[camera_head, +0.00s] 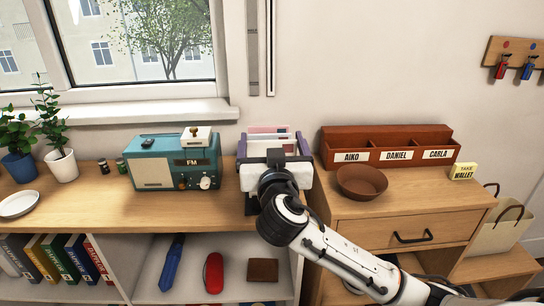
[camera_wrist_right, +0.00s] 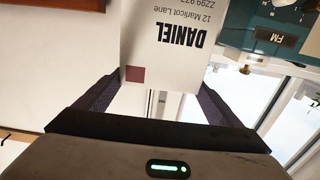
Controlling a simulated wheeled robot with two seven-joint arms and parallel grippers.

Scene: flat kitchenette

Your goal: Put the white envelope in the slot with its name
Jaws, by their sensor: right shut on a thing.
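My right gripper (camera_head: 272,148) is over the wooden counter, left of the letter sorter. Its dark purple fingers are shut on the white envelope (camera_wrist_right: 165,40), one finger at each side. In the right wrist view the envelope reads "DANIEL" upside down, with an address and a dark red square. The brown letter sorter (camera_head: 385,134) stands on the drawer cabinet against the wall. Its compartments are labelled AIKO (camera_head: 357,157), DANIEL (camera_head: 396,156) and CARLA (camera_head: 438,154). Pale and pink paper edges (camera_head: 269,131) show behind my gripper, mostly hidden by it. My left gripper is not in view.
A brown bowl (camera_head: 361,181) stands in front of the sorter, below the AIKO and DANIEL labels. A yellow "TAKE WALLET" note (camera_head: 463,171) is at the right. A teal radio (camera_head: 173,164) stands left of my gripper.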

